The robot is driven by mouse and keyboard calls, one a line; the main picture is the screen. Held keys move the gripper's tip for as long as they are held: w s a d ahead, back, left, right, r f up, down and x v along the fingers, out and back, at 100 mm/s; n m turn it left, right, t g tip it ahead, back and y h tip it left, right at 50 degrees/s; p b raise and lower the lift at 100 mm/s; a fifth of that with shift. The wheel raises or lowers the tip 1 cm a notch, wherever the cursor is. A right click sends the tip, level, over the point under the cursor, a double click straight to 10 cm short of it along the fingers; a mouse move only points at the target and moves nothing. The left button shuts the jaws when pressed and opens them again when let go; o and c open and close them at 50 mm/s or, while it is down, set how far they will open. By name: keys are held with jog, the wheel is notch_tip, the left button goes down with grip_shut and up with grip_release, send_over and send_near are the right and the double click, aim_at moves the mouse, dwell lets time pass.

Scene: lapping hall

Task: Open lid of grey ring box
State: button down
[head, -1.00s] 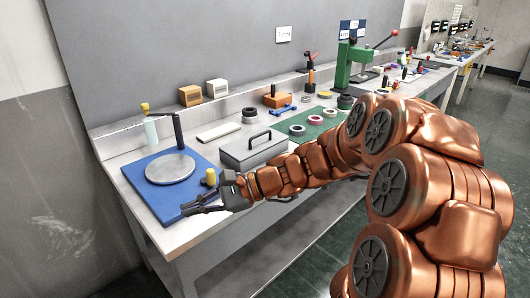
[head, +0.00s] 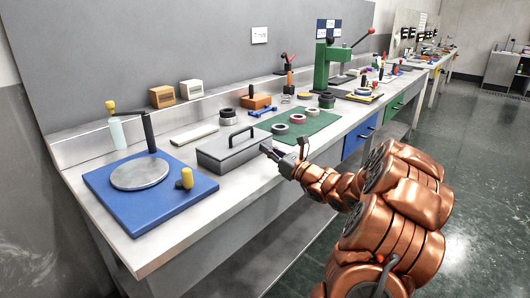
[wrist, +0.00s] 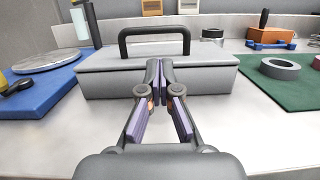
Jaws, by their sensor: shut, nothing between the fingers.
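The grey ring box (head: 221,158) stands on the metal bench with its lid down. A black bar handle (head: 250,132) sits on top of the lid. In the wrist view the box (wrist: 105,86) is straight ahead, and its handle (wrist: 154,33) rises above the fingertips. My gripper (head: 268,150) is at the front right side of the box in the head view. In the wrist view my gripper (wrist: 160,72) has its fingertips together, with nothing between them, in front of the box's front face. I cannot tell whether the fingertips touch the box.
A blue board (head: 195,204) with a round metal plate (head: 140,174) lies left of the box. A green mat (head: 312,129) with several rings lies to the right. A white bar (head: 194,134) and dark rings (head: 228,116) lie behind. Bare bench lies in front of the box.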

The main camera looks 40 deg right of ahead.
aim_at(250, 144)
jog(key=x, duration=0.7)
jog(key=shift+w+a, duration=0.1)
jog(key=shift+a, duration=0.05)
jog(key=shift+r, duration=0.15)
jog(key=shift+a+r+p, duration=0.1)
jog(key=shift+r+p, duration=0.1)
jog(key=shift+p, duration=0.3)
